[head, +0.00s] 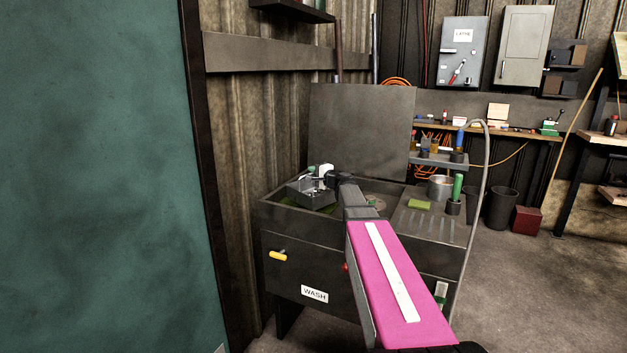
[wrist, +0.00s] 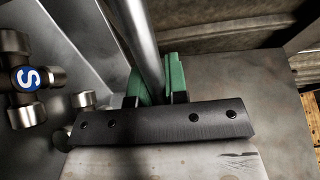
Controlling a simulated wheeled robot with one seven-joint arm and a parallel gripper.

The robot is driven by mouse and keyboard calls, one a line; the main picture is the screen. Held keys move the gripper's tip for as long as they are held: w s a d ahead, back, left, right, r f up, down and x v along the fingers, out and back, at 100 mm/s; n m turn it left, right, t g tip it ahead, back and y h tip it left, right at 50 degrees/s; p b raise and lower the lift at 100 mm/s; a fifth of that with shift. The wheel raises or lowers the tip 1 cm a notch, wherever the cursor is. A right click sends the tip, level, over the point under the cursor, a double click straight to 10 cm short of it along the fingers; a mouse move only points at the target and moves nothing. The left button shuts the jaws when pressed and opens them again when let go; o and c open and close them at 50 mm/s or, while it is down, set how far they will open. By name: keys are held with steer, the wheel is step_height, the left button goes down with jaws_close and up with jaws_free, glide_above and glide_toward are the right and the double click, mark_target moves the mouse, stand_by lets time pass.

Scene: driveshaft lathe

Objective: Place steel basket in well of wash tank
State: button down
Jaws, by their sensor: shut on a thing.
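The wash tank (head: 285,250) is a dark metal cabinet with a WASH label and a raised lid behind it. The grey steel basket (head: 308,196) is at the left part of the tank top, over the open well (head: 275,212). I cannot tell whether it touches the well floor. My gripper (head: 325,176) is at the basket. In the wrist view my gripper's green fingers (wrist: 158,82) are shut on the basket's round bar handle (wrist: 138,40). A metal part with a blue S-marked cap (wrist: 28,78) lies beside the basket's wall in the wrist view.
The tank's raised lid (head: 360,130) stands behind the well. The ribbed drainboard (head: 425,228) at right holds a green sponge (head: 419,204), a metal pot (head: 440,186) and a green-handled brush (head: 457,188). A curved hose (head: 487,165) rises at the tank's right side. A teal panel (head: 95,180) fills the left.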

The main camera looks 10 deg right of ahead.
steer(key=shift+f, duration=1.35)
steer(key=c, duration=1.1)
jaws_free()
steer(key=shift+f, duration=0.1)
steer(key=shift+c, duration=0.2)
steer(key=v, duration=1.2)
steer(key=shift+a, duration=0.1)
